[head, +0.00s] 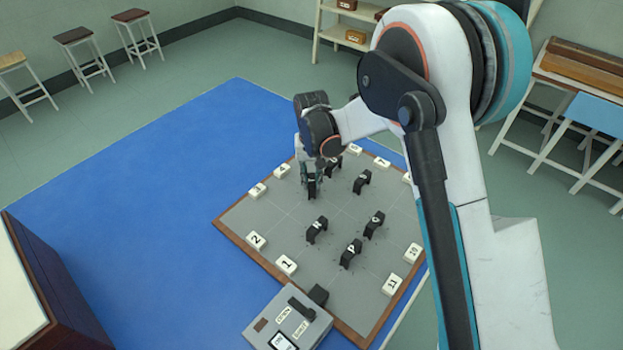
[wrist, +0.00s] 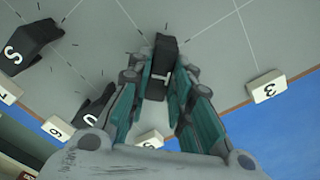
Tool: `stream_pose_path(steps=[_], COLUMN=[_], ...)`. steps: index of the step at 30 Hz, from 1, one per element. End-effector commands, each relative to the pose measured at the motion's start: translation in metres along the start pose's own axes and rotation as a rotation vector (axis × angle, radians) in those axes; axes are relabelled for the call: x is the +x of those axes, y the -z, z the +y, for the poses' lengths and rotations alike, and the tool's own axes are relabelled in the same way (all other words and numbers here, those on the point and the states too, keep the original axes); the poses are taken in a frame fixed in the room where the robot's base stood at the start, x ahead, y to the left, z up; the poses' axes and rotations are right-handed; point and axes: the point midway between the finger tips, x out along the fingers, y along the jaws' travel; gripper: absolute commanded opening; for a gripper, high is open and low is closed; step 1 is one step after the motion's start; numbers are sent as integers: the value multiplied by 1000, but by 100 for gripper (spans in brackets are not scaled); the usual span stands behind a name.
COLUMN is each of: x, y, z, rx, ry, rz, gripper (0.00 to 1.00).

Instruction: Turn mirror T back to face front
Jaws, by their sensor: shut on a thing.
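Mirror T is a small black block with a white T on its label, and it shows between the fingers in the wrist view (wrist: 163,50). In the head view mirror T (head: 312,188) stands near the far left part of the grey board (head: 285,215), largely covered by my gripper. My gripper (wrist: 160,88) is shut on mirror T, with teal-padded fingers on both sides of it. My gripper (head: 310,178) points down at the board in the head view. I cannot tell which way the mirror's face points.
Black mirror U (wrist: 92,108) is close beside my gripper, and mirror S (wrist: 32,45) is farther left. Other lettered blocks, such as P (head: 350,254), stand on the board. White number tags line its edges, including tag 3 (wrist: 268,87). A grey box (head: 287,322) sits at the near edge.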

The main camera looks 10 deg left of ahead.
Motion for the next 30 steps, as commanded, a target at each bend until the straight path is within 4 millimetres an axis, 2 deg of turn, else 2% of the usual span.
stream_pose_path(steps=[18,30], x=[0,0], y=[0,0], z=[0,0], rx=[544,724], ry=[0,1], rz=[0,1], gripper=[0,0])
